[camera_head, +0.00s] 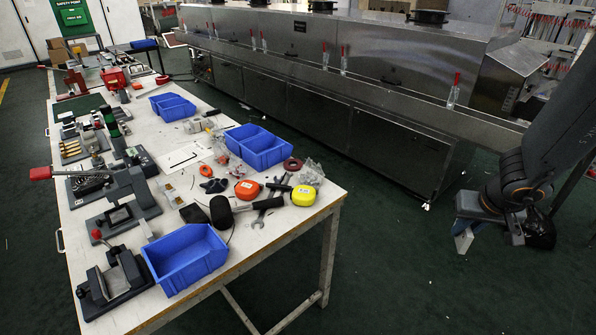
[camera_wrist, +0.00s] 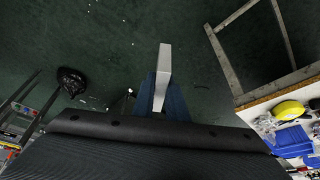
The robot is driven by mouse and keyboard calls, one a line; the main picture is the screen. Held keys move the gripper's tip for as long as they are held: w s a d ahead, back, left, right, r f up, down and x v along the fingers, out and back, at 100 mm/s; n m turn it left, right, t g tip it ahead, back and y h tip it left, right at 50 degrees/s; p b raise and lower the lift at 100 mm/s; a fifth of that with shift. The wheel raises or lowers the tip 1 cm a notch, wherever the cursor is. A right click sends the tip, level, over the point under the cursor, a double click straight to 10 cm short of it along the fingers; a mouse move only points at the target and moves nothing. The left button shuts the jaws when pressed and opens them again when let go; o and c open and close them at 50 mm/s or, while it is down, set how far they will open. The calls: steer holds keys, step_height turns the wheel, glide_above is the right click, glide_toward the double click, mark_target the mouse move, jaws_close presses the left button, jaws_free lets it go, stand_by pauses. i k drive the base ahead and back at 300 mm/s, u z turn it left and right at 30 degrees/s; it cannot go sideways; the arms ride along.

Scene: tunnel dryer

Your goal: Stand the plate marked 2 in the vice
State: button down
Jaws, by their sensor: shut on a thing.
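My gripper (camera_head: 470,222) hangs over the floor at the right of the head view, well apart from the workbench. It is shut on a pale grey plate (camera_head: 463,241), which points down. In the wrist view the plate (camera_wrist: 164,62) stands out between the blue fingers (camera_wrist: 162,98); no mark on it can be read. A grey vice-like fixture (camera_head: 118,278) with a red-knobbed lever sits at the near left of the bench. A red vice-like tool (camera_head: 112,78) sits at the far end. I cannot tell which is the vice.
The white bench (camera_head: 150,318) carries blue bins (camera_head: 188,262), a black mallet (camera_head: 222,212), tape measures (camera_head: 303,195) and several fixtures. A long steel dryer (camera_head: 330,95) runs behind. Green floor between bench and gripper is clear.

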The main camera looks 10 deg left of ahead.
mark_target(118, 279)
steer(key=u, duration=1)
steer(key=i, duration=0.9)
steer(key=u, duration=0.85)
